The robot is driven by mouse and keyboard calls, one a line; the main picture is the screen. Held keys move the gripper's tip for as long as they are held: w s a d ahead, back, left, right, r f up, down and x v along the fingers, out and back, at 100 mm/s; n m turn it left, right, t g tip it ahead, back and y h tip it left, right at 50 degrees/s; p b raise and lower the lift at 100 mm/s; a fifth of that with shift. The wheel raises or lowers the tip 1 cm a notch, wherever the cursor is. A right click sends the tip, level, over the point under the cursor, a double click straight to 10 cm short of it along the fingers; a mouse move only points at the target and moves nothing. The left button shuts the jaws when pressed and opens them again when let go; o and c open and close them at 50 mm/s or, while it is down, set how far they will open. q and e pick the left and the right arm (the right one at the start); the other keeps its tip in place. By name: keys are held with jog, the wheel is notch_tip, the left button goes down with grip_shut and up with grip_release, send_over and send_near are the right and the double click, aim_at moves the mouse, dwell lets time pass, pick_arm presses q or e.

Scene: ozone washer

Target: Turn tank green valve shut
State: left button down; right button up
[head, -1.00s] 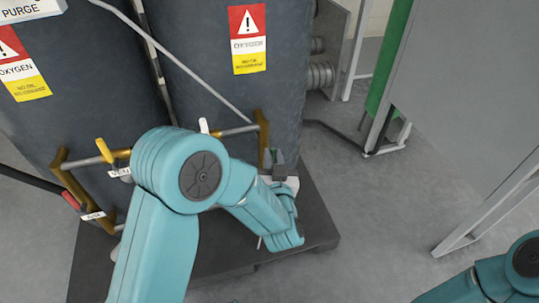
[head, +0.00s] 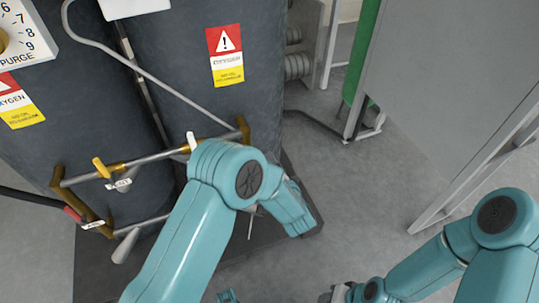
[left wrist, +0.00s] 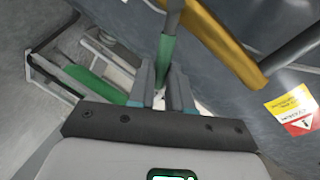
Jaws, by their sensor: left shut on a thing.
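In the left wrist view the green valve handle (left wrist: 165,58) stands between the two fingers of my left gripper (left wrist: 162,92), which is shut on it. The handle's upper end runs into a grey stem. In the head view my left arm reaches to the right end of the tank pipework, and its own links hide the green handle and the fingertips. My right arm comes in at the lower right. Its end (head: 340,293) is cut off by the lower edge, so its jaws cannot be judged.
Two dark tanks (head: 190,75) stand on a dark base (head: 225,258). The pipework (head: 150,159) carries a yellow handle (head: 102,168), a white handle (head: 191,141) and a red handle (head: 72,214). A grey cabinet (head: 440,90) stands at right, with open floor (head: 350,190) between.

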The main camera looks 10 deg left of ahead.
pick_arm(q)
jog(key=shift+w+d+f+m+g+y+p, duration=0.15)
jog(key=shift+f+m+p, duration=0.25)
jog(key=shift+m, duration=0.35)
jog(key=shift+w+d+f+m+g+y+p, duration=0.1)
jog(key=shift+f+m+g+y+p, duration=0.1)
jog(key=shift+f+m, duration=0.45)
jog(key=shift+w+d+f+m+g+y+p, duration=0.15)
jog(key=shift+f+m+p, duration=0.15)
jog(key=shift+m, duration=0.5)
jog(key=shift+a+f, duration=0.1)
jog(key=c, duration=1)
grip_release()
jog(key=shift+f, duration=0.1)
jog(key=shift+c, duration=0.2)
jog(key=shift+s, duration=0.1)
